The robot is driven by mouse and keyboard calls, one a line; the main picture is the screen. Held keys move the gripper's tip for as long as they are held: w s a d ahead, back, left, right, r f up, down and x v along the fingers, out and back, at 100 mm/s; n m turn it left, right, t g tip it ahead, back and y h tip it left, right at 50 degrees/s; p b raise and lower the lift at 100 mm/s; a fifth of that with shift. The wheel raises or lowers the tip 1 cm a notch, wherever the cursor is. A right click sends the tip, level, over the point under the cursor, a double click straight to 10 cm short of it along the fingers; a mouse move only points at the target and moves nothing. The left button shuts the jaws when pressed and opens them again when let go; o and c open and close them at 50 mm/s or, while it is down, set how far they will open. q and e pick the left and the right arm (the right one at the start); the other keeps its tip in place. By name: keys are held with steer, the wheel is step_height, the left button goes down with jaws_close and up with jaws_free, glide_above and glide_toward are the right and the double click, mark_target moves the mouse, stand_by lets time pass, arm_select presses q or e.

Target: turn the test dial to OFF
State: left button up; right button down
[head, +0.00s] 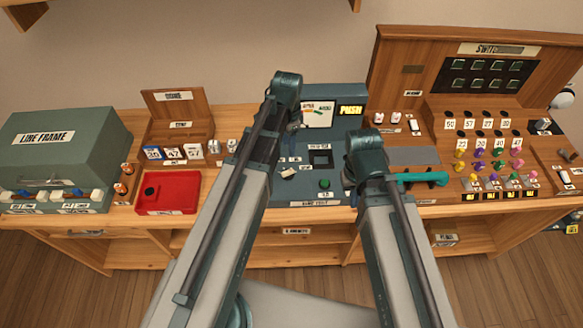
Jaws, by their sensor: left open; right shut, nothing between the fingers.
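The teal line test unit (315,203) stands mid-counter with a meter (318,115) and a lit yellow sign. A pale knob (288,173), apparently the test dial, is at its lower left; its setting is too small to read. A green button (324,184) and a dark square recess are to its right. My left gripper (293,127) is open above the unit's left part, behind and above the knob, apart from it, and partly hidden by my arm. My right gripper (349,180) is shut and empty near the unit's right edge, mostly hidden by my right arm.
A teal handset (422,178) lies right of my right arm, before the wooden switchboard (480,100) with coloured plugs. Left are a red tray (168,193), a wooden card box (178,125) and the grey-green line frame box (65,150). Both arms cover much of the middle.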

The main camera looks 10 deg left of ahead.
mark_target(289, 171)
arm_select(q)
step_height(289, 171, down, 13)
steer(key=b, duration=1.3)
steer(key=shift+f, duration=0.2)
jaws_close()
